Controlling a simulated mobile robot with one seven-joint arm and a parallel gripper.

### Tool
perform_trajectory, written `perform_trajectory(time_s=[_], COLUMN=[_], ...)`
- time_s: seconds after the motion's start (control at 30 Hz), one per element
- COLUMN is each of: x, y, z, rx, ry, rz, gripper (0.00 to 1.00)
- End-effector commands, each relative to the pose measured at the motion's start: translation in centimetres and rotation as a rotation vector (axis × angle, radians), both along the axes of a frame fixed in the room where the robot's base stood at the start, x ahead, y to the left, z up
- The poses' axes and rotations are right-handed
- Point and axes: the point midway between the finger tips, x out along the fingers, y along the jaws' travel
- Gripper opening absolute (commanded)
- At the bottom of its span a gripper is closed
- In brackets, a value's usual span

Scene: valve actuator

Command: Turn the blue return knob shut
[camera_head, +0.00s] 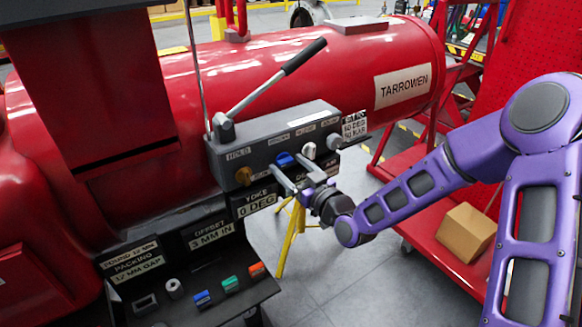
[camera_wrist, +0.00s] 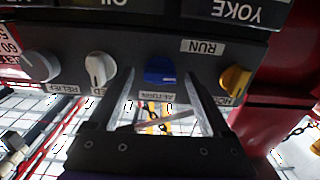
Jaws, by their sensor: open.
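The blue return knob (camera_head: 285,159) is on the front of a grey control box on the red tank. In the wrist view the blue knob (camera_wrist: 160,71) sits near the picture's middle, beside a label reading RETURN. My gripper (camera_head: 290,171) is at the box front with its fingers pointing toward the knob. In the wrist view my gripper (camera_wrist: 159,82) is open, one finger to each side of the blue knob, with a visible gap on both sides. I cannot tell how far the fingertips reach along the knob's depth.
A yellow-orange knob (camera_wrist: 235,79) and a white knob (camera_wrist: 100,68) flank the blue one closely. A grey knob (camera_wrist: 41,65) is farther left. A long black-handled lever (camera_head: 270,80) rises above the grey box (camera_head: 225,160). A shelf with small coloured parts (camera_head: 203,299) sits below.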

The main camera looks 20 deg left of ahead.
Motion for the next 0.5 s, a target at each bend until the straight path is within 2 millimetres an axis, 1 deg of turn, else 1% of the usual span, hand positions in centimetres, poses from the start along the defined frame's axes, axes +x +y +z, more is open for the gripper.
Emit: perform_trajectory(time_s=[0.07,0.1,0.27,0.3,0.47,0.5], x=[-0.01,-0.01,-0.03,-0.03,-0.03,-0.02], y=[-0.02,-0.02,-0.03,-0.03,-0.04,-0.04], z=[-0.01,-0.01,-0.01,-0.01,-0.02,-0.01], rx=[0.0,0.0,0.0,0.0,0.0,0.0], ry=[0.0,0.0,0.0,0.0,0.0,0.0], rz=[0.0,0.0,0.0,0.0,0.0,0.0], gripper=[0.82,0.81,0.52,0.45,0.16,0.09])
